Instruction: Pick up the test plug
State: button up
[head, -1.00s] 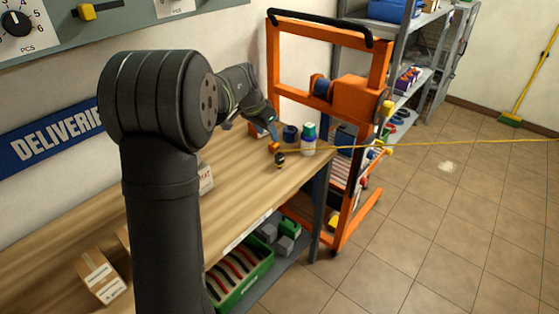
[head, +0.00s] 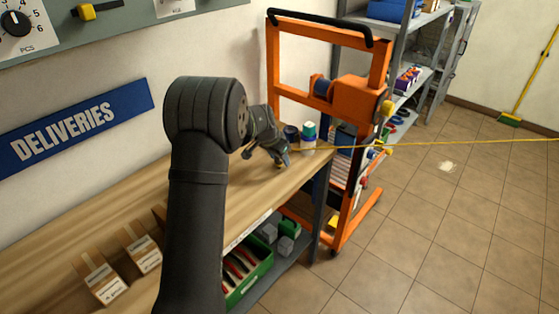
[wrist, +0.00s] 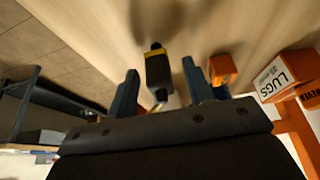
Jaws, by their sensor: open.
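The test plug (wrist: 158,70), a small dark piece with yellow on it, shows in the wrist view over the wooden bench top, in the gap between my two blue fingers. My gripper (wrist: 160,90) is open, with one finger on each side of the plug and a visible space to both. In the head view my gripper (head: 284,160) is low over the far end of the bench (head: 245,185) and hides most of the plug there.
An orange block (wrist: 222,70) lies close beside one finger, with a LUGS box (wrist: 278,80) beyond it.

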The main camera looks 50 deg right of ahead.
jog(key=shift+d+f, duration=0.15)
jog(key=shift+f, duration=0.2)
grip_shut()
jog(key=shift+r, duration=0.15)
